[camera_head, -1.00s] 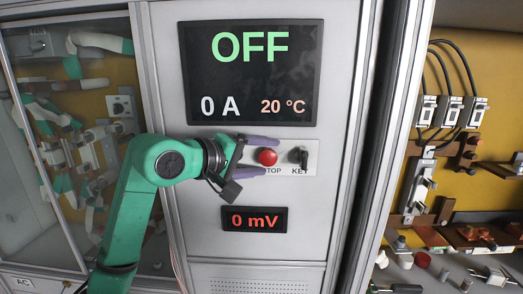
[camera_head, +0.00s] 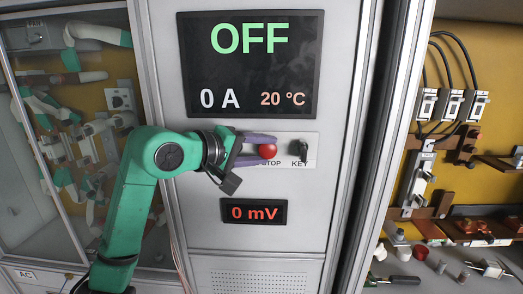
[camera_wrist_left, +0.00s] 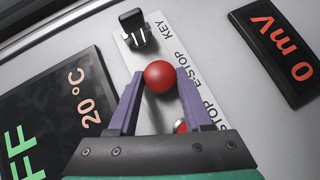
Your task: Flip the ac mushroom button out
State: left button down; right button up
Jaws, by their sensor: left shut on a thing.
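The red mushroom button (camera_head: 267,151) sits on a pale strip labelled STOP and KEY on the grey cabinet front. My left gripper (camera_head: 266,151) reaches it from the left, with one purple finger above it and one below. In the left wrist view the red button (camera_wrist_left: 159,76) lies between the tips of the purple fingers (camera_wrist_left: 161,83), which are shut on it. A second red button (camera_wrist_left: 181,126) shows partly between the fingers, nearer the palm. My right gripper is in neither view.
A black key switch (camera_head: 298,149) is just right of the button. A large screen (camera_head: 250,80) above reads OFF, 0 A and 20 °C. A small display (camera_head: 254,212) below reads 0 mV. Open shelves with fuse holders (camera_head: 451,104) stand at the right.

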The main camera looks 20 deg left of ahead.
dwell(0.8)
pick_arm(q)
jog(key=shift+s+f+b, duration=0.2)
jog(key=shift+b, duration=0.6)
jog(key=shift+s+d, duration=0.1)
jog(key=shift+s, duration=0.05)
jog(key=shift+r, duration=0.1)
jog(key=shift+c, duration=1.7)
grip_release()
jog(key=shift+s+r, duration=0.1)
jog(key=shift+s, duration=0.1)
